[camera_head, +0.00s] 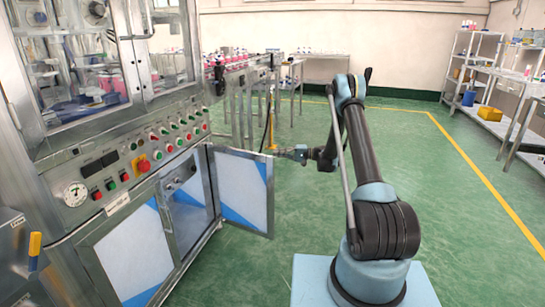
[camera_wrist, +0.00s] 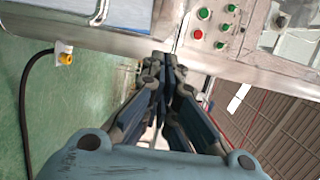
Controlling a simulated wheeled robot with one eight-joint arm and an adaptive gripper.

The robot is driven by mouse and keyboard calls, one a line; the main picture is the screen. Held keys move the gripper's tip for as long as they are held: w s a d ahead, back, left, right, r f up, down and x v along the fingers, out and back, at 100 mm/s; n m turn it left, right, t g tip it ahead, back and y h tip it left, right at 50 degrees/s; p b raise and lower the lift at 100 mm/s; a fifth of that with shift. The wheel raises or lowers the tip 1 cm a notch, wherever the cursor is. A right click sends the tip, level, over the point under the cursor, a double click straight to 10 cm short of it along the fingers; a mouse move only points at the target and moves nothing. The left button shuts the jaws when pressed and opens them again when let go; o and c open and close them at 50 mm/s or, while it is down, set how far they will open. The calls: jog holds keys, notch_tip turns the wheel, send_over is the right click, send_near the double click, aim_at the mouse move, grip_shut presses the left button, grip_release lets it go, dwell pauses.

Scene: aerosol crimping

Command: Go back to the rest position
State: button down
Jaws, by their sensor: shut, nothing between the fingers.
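My gripper (camera_head: 281,152) is at the end of my arm in the head view, just right of the open cabinet door (camera_head: 243,187) of the crimping machine (camera_head: 165,135). Its fingers point left toward the machine. In the wrist view my gripper (camera_wrist: 161,62) has its fingers together with nothing between them. Beyond the fingertips in that view is the metal front of the machine (camera_wrist: 220,65) with green and red buttons. Whether the fingertips touch the machine cannot be told.
The open door juts out from the machine's lower front. A conveyor (camera_head: 240,64) with several red-topped items runs behind. A steel table (camera_head: 318,60) is at the back and a shelf rack (camera_head: 468,75) at the right. The green floor (camera_head: 430,190) right of my arm is clear.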

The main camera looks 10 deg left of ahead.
jog(key=d, duration=0.7)
jog(key=s+d+r+t+h, duration=0.1)
jog(key=s+r+h, duration=0.1)
jog(key=s+r, duration=0.35)
jog(key=s+d+r+h, duration=0.1)
jog(key=s+r+h, duration=0.1)
jog(key=r, duration=0.6)
jog(key=s+d+r+h, duration=0.2)
jog(key=s+r, duration=0.1)
jog(key=s, duration=0.4)
jog(key=s+d+r+h, duration=0.2)
jog(key=s+r+h, duration=0.15)
jog(key=s, duration=0.35)
jog(key=s+d+t+h, duration=0.15)
jog(key=s+d, duration=0.25)
jog(key=s, duration=0.5)
jog(key=s+d+h, duration=0.2)
jog(key=s+d, duration=0.2)
jog(key=s, duration=0.5)
jog(key=s+d+f+h, duration=0.2)
jog(key=s+d+f, duration=0.2)
jog(key=s, duration=0.4)
jog(key=s+d+f+h, duration=0.3)
jog(key=s+d+f, duration=0.1)
jog(key=s, duration=0.3)
jog(key=shift+s+d+f+t, duration=0.35)
jog(key=shift+d+f, duration=0.05)
jog(key=shift+d, duration=0.5)
jog(key=shift+d, duration=0.15)
